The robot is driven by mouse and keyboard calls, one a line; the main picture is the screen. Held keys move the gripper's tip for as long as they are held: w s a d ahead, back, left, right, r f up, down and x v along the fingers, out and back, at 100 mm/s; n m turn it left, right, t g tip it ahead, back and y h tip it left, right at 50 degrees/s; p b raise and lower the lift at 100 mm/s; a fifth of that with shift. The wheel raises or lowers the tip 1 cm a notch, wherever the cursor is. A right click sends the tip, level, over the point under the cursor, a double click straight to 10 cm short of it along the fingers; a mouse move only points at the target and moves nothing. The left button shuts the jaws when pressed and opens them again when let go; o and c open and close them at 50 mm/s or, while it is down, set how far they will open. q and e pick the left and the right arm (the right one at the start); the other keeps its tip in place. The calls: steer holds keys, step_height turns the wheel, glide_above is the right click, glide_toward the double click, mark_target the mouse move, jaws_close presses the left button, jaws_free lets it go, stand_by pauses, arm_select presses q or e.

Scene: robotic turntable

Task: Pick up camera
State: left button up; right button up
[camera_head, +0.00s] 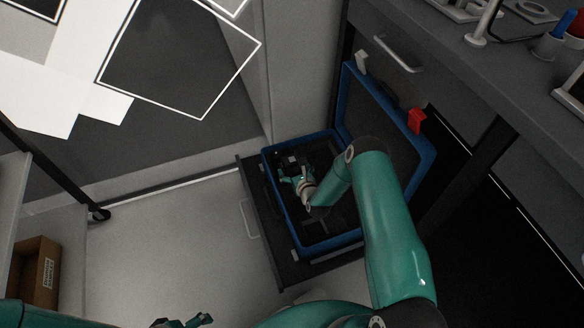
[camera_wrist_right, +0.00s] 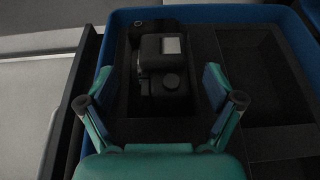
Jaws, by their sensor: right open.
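The camera (camera_wrist_right: 163,66) is black with a light grey square panel on top. It lies in a compartment of the black foam in the blue case (camera_wrist_right: 200,14). My right gripper (camera_wrist_right: 158,82) is open above the camera, with one finger on each side of it; I cannot tell whether they touch it. In the head view the case (camera_head: 296,250) stands open, and my right gripper (camera_head: 292,176) reaches into it beside the dark camera (camera_head: 289,160), which is partly hidden. My left gripper (camera_head: 183,322) shows only at the bottom edge, too cut off to judge.
The case sits on a dark pulled-out drawer (camera_head: 262,215), its lid (camera_head: 427,160) raised on the right. A grey workbench (camera_head: 480,75) stands at upper right. A cardboard box (camera_head: 36,270) is at the lower left. Other foam compartments (camera_wrist_right: 257,62) look empty. The pale floor (camera_head: 165,240) left of the drawer is clear.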

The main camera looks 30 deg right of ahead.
mark_target(290, 160)
steer(key=shift+d+r+b+x, duration=0.15)
steer(key=shift+b+x, duration=0.25)
steer(key=shift+x, duration=0.7)
steer(key=shift+d+r+b+x, duration=0.15)
steer(key=shift+b+x, duration=0.3)
steer(key=shift+x, duration=0.65)
steer(key=shift+r+b+x, duration=0.15)
steer(key=shift+b+x, duration=0.25)
steer(key=shift+x, duration=0.7)
steer(key=shift+w, duration=0.1)
jaws_close()
steer(key=shift+r, duration=0.15)
